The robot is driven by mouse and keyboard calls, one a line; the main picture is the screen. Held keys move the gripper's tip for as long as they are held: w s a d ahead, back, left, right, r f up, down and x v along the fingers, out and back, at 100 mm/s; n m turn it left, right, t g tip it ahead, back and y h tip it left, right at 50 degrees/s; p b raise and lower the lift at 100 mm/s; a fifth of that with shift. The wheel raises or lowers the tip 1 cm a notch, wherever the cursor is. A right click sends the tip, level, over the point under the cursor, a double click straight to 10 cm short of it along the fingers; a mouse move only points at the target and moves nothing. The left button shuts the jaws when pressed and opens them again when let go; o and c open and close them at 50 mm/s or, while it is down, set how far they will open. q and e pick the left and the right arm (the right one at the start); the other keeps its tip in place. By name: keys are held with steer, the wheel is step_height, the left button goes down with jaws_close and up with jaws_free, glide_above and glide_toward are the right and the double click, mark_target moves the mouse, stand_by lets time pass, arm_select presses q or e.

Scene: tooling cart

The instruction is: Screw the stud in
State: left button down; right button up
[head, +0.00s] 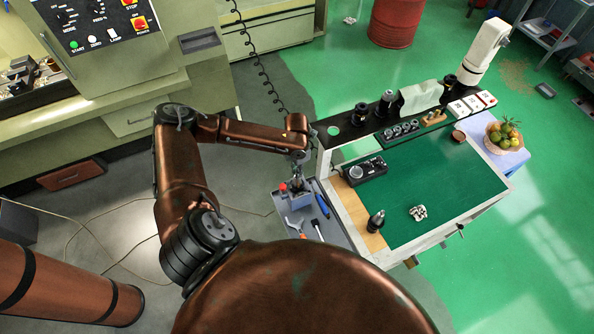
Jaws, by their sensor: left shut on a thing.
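My left gripper (297,179) reaches down over the grey side tray at the left end of the cart. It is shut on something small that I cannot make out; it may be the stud. Directly below it is a small grey box (299,199) in the tray. A dark tool holder (376,221) stands upright on the wooden strip at the front left of the cart top, apart from the gripper. I cannot make out a stud on it. My right gripper is not in view.
The grey tray (331,232) also holds a blue-handled tool (322,205) and wrenches (296,226). The green mat (440,180) is mostly clear. Several tool holders stand along the back.

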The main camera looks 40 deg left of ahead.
arm_select(q)
steer(key=m, duration=0.4)
steer(key=c, duration=1.9)
jaws_free()
steer(key=n, duration=0.5)
steer(key=shift+n, duration=0.3)
steer(key=n, duration=0.6)
